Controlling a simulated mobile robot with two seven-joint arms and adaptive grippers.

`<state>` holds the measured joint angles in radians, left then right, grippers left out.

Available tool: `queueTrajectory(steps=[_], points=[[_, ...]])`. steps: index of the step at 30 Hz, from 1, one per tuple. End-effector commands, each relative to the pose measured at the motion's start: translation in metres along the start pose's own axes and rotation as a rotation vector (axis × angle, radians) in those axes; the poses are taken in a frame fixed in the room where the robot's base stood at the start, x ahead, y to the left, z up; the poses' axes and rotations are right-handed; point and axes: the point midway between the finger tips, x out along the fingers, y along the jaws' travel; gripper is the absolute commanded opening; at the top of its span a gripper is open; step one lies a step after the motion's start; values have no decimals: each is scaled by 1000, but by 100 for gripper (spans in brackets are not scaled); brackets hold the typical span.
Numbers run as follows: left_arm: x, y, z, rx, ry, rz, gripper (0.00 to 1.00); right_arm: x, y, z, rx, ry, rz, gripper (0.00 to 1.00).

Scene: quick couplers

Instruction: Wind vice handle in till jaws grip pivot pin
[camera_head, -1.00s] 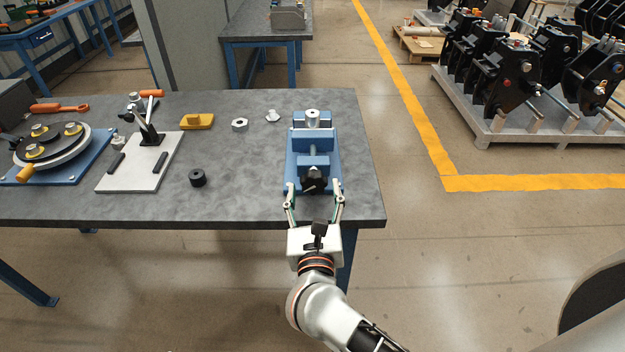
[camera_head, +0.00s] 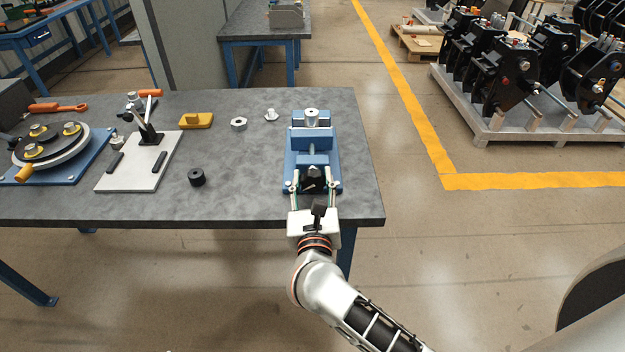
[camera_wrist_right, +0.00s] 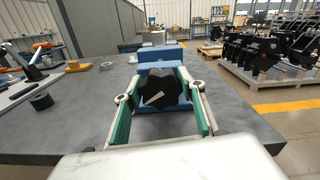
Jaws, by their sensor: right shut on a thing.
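The blue vice (camera_head: 290,172) sits near the table's right front corner. Its sliding jaw (camera_head: 312,140) is far back along the bed, close against the upright silvery pivot pin (camera_head: 312,116); I cannot tell whether they touch. The black lobed vice handle (camera_head: 314,180) faces me, with a pale pointer mark in the right wrist view (camera_wrist_right: 165,92). My right gripper (camera_head: 315,186) has its two fingers on either side of the handle and is shut on it. In the wrist view, the sliding jaw hides the pin. My left gripper is not in view.
A black ring (camera_head: 197,177), a hex nut (camera_head: 239,124), a small metal part (camera_head: 271,115) and a yellow block (camera_head: 196,121) lie left of the vice. A toggle clamp on a white plate (camera_head: 130,176) stands further left.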

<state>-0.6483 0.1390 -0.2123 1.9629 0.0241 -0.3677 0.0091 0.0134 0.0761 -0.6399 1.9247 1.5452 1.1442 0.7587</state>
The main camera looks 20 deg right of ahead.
Motion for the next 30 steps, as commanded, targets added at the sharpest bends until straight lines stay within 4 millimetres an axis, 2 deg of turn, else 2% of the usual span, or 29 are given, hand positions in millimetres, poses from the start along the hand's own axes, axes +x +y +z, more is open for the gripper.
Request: queueTrajectory(steps=[9,19,20,21,22,30], points=[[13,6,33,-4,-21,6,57,0,-1,-3,205,0,0,18],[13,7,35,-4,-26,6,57,0,-1,1,224,-2,0,18],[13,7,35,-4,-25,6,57,0,-1,1,223,-2,0,42],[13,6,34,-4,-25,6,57,0,-1,1,223,-2,0,53],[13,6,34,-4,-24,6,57,0,-1,1,223,-2,0,57],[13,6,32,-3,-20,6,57,0,-1,0,222,-1,0,57]])
